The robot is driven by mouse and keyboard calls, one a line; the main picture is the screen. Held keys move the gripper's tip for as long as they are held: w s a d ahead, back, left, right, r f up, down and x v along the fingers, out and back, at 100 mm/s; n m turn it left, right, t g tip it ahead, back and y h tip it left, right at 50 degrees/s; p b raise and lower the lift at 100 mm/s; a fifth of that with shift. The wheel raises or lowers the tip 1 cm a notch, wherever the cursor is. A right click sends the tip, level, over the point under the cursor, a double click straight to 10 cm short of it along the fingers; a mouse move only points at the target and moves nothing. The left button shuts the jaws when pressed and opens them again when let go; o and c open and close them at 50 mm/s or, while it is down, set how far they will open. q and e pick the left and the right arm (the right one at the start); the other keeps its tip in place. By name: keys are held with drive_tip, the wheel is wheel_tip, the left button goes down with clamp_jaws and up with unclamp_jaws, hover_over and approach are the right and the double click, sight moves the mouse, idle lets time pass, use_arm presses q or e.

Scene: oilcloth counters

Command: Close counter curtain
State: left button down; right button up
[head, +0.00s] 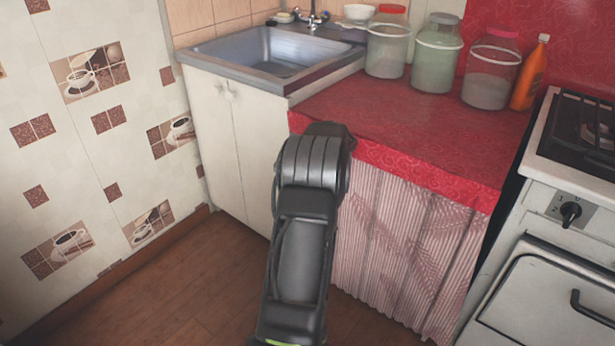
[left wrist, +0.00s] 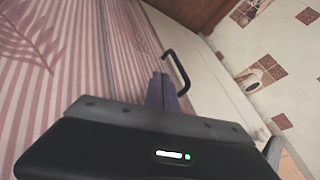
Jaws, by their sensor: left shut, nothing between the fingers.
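The pink-and-white striped counter curtain (head: 405,245) hangs below the red-covered counter in the head view. It spans the visible front up to the stove side; its left edge is hidden behind my left arm. In the left wrist view the curtain (left wrist: 60,60) fills the left side, with a lengthwise fold or edge near the middle. My left gripper (left wrist: 163,88) is shut and empty, close to the curtain's edge; whether it touches is unclear. In the head view its fingers are hidden behind my wrist. A dark bent handle (left wrist: 179,72) shows beside the fingers. My right gripper is not in view.
A white sink cabinet (head: 225,130) stands left of the curtain, and a white stove (head: 555,240) stands right. Several jars (head: 437,55) and an orange bottle (head: 530,75) are on the red countertop (head: 390,120). The wooden floor (head: 190,275) at left is clear.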

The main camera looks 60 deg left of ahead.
use_arm(q)
drive_tip(key=v, duration=0.4)
drive_tip(key=shift+w+d+r, duration=0.1)
drive_tip(key=shift+d+r, duration=0.1)
drive_tip(key=shift+d, duration=0.05)
idle(0.3)
